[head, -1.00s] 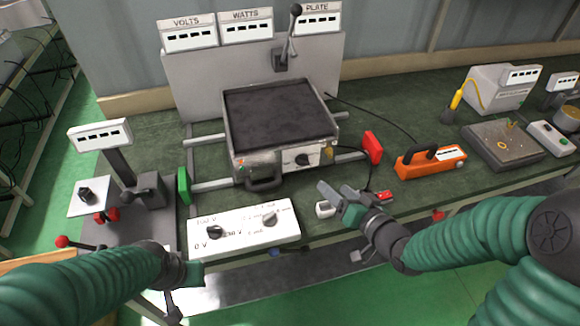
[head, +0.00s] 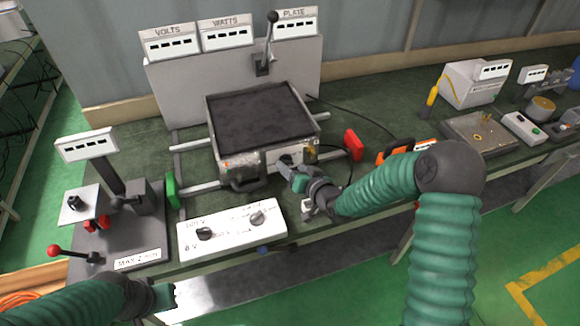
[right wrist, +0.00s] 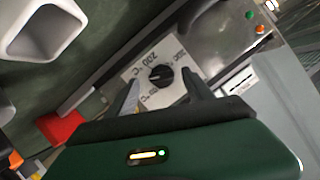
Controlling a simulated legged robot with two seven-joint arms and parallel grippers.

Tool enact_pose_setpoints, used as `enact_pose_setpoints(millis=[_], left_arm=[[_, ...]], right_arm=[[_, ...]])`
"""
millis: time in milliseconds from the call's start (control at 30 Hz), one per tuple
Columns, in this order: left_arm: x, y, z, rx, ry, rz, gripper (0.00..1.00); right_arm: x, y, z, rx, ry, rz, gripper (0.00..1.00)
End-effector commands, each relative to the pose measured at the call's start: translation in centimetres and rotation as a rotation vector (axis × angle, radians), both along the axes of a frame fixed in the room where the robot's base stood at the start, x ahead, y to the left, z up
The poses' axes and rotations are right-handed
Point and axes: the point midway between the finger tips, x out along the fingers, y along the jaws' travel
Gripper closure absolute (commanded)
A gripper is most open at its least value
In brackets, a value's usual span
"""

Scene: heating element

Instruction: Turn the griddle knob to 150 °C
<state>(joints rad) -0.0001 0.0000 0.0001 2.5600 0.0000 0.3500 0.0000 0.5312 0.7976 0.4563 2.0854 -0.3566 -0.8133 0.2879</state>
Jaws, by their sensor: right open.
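The griddle (head: 262,118) stands at the middle of the bench, with a dark plate and a metal front. Its black knob (right wrist: 161,75) sits on a white dial plate (right wrist: 150,92) in the right wrist view. A "200 °C" marking shows there; the pointer's exact setting is too small to read. My right gripper (head: 288,168) is in front of the griddle's front panel. In the right wrist view its open fingers (right wrist: 163,95) lie on either side of the knob, with no clear contact visible. My left gripper (head: 168,296) is low at the left, and its jaws are unclear.
A white panel with two knobs (head: 232,230) lies in front of the griddle. A green block (head: 172,189) and a red block (head: 354,145) flank it on rails. An orange device (head: 397,150) is partly behind my right arm. A lever (head: 268,42) stands behind.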

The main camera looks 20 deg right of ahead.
Motion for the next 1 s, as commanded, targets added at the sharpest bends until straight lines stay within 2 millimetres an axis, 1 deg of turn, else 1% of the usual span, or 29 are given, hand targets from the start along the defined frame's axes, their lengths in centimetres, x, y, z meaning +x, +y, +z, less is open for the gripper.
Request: enact_pose_setpoints(millis=[33, 133, 400, 433, 867, 900, 1000], left_arm=[[0.0, 0.0, 0.0, 0.000, 0.000, 0.000, 1.00], [0.0, 0.0, 0.0, 0.000, 0.000, 0.000, 1.00], [0.0, 0.0, 0.0, 0.000, 0.000, 0.000, 1.00], [0.0, 0.0, 0.0, 0.000, 0.000, 0.000, 1.00], [0.0, 0.0, 0.0, 0.000, 0.000, 0.000, 1.00], [0.0, 0.0, 0.0, 0.000, 0.000, 0.000, 1.00], [0.0, 0.0, 0.0, 0.000, 0.000, 0.000, 1.00]], right_arm=[[0.7, 0.2, -0.3, 0.000, 0.000, 0.001, 0.40], [1.5, 0.4, -0.5, -0.001, -0.001, 0.001, 0.40], [1.8, 0.4, -0.6, -0.002, 0.000, 0.001, 0.40], [1.8, 0.4, -0.6, -0.002, 0.000, 0.001, 0.41], [1.8, 0.4, -0.7, -0.001, 0.000, 0.000, 0.98], [1.8, 0.4, -0.7, -0.001, 0.000, 0.000, 1.00], [1.8, 0.3, -0.7, 0.021, 0.002, -0.002, 1.00]])
